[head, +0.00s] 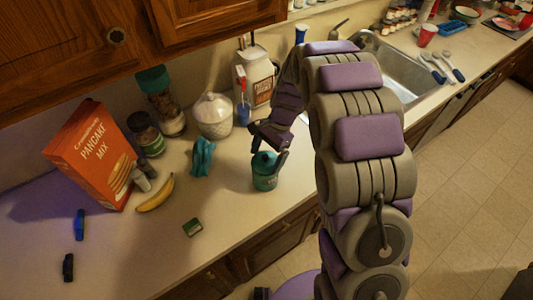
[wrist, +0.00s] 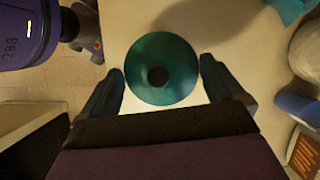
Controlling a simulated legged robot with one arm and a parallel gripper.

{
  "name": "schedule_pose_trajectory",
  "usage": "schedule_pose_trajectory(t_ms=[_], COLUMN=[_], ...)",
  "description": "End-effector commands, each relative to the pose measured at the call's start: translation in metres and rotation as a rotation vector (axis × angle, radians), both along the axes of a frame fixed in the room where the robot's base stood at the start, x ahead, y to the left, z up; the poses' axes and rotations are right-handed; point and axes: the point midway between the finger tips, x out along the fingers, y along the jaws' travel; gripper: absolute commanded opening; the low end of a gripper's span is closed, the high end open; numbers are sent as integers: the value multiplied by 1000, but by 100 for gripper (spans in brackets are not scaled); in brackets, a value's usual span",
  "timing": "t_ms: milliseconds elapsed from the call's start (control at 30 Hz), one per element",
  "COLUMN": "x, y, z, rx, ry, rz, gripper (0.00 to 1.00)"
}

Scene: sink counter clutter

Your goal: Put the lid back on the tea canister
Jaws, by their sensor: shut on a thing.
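The tea canister (head: 265,182) is a small green tin standing upright near the counter's front edge in the head view. Its teal lid (head: 263,159) shows at the top of the tin, level or nearly so; I cannot tell whether it is fully seated. In the wrist view the round lid (wrist: 162,48) with a dark centre knob lies between my two fingers and hides the tin below. My gripper (head: 269,153) comes down from above and is shut on the lid, one finger at each side; it also shows in the wrist view (wrist: 162,66).
An orange pancake mix box (head: 92,152), jars and a white lidded pot (head: 213,115) stand behind. The sink (head: 397,71) is at right.

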Motion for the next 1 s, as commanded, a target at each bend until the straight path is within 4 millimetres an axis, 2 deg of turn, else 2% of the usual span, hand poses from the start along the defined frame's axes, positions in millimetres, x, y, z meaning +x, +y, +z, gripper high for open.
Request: schedule_pose_trajectory(t_ms=[367, 400, 433, 800, 1000], x=[0, 0, 0, 0, 0], y=[0, 0, 0, 0, 0], z=[0, 0, 0, 0, 7], rx=[0, 0, 0, 0, 0], ry=[0, 0, 0, 0, -1], rz=[0, 0, 0, 0, 0], gripper=[66, 97, 100, 100, 100])
